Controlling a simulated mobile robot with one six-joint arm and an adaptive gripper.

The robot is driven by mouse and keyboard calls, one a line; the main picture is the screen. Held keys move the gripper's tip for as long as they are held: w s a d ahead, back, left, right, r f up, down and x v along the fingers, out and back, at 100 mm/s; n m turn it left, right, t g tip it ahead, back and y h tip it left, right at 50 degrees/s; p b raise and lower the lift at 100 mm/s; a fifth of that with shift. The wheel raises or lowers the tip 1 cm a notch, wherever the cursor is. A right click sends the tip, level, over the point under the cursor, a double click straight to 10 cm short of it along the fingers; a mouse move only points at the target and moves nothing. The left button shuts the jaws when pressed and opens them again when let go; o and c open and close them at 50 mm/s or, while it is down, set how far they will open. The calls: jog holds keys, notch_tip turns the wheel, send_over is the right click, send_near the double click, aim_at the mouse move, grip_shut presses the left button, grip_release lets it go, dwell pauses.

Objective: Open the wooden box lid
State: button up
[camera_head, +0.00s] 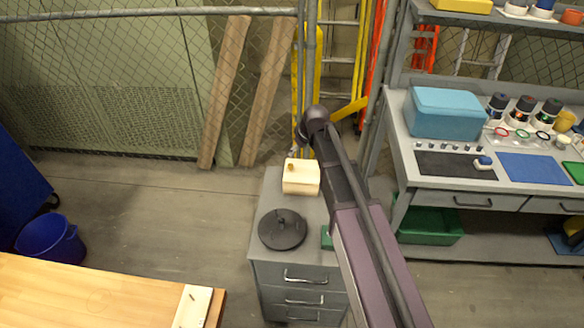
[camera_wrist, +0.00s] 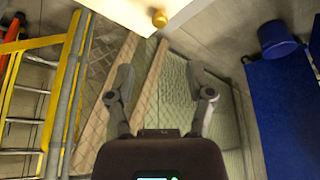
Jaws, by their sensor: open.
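The small pale wooden box (camera_head: 301,182) stands on the grey drawer cabinet in the head view, with a small brownish knob (camera_head: 290,168) near its top left. Its lid looks shut, but the seam is too small to make out. In the wrist view, part of the box (camera_wrist: 120,10) shows at the top edge with its round brass-coloured knob (camera_wrist: 159,17). My gripper (camera_wrist: 160,75) is open and empty, its two fingers apart below the knob in that picture and not touching it. In the head view, my gripper is partly hidden by my arm, just behind the box.
A black round lid (camera_head: 282,229) lies on the grey cabinet (camera_head: 300,270) in front of the box. A green object (camera_head: 326,238) is partly hidden by my arm. Wooden planks (camera_head: 224,92) lean on the mesh fence behind. A workbench (camera_head: 455,186) stands at right.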

aim_at(290, 165)
jog(key=shift+b+x, duration=4.75)
jog(key=shift+x, duration=0.7)
grip_shut()
